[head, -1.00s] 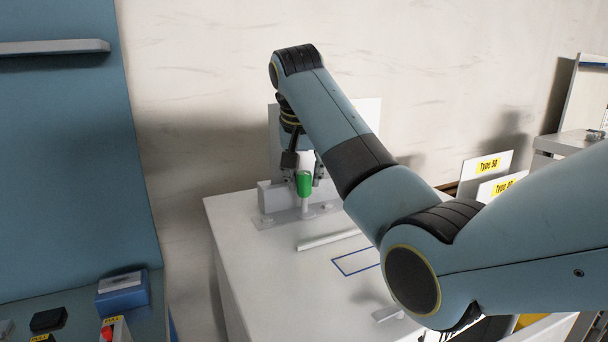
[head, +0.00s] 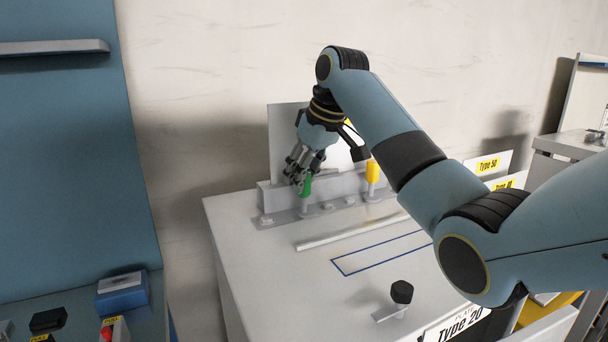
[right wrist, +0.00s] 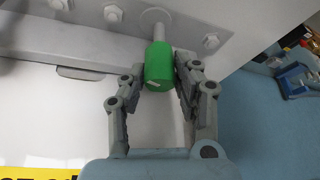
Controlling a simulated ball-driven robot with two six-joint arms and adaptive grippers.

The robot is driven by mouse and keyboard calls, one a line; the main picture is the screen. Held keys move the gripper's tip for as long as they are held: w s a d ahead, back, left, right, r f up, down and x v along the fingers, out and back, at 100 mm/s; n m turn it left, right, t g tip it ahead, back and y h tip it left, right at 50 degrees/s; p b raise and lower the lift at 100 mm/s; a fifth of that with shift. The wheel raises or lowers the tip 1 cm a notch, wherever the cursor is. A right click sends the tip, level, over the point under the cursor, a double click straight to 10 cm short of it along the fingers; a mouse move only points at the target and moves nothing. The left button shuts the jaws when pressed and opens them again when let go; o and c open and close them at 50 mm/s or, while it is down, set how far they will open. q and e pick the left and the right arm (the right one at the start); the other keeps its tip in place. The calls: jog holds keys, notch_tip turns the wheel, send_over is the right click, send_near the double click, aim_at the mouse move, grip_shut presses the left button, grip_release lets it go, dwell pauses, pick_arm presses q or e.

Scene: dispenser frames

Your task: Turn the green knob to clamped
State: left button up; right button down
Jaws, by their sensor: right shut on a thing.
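The green knob (head: 307,187) stands on a post on the grey rail fixture at the back of the white table. My right gripper (head: 299,173) reaches down to it from above and behind, tilted, its fingers at the knob. In the right wrist view the green knob (right wrist: 158,66) sits between the two fingers of the gripper (right wrist: 162,74), which are shut on it. The fingers partly cover the knob in the head view. My left gripper is not in view.
A yellow knob (head: 372,171) stands on the same fixture to the right. A black knob (head: 402,291) stands near the table front. A blue-outlined area (head: 372,254) and a thin bar (head: 350,232) lie on the table (head: 260,270). My right arm crosses above the table's right side.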

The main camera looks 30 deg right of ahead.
jog(key=n, duration=0.2)
jog(key=n+g+y, duration=0.1)
jog(key=n, duration=0.1)
jog(key=shift+n+y, duration=0.3)
jog(key=n+g+y, duration=0.1)
jog(key=n, duration=0.2)
jog(key=shift+n, duration=0.4)
jog(key=n+g, duration=0.1)
jog(key=n, duration=0.2)
jog(key=shift+n+g+y+b, duration=0.4)
jog(key=shift+n+g, duration=0.5)
jog(key=shift+n, duration=1.1)
jog(key=shift+f, duration=0.1)
jog(key=c, duration=1)
grip_release()
jog(key=shift+w, duration=0.1)
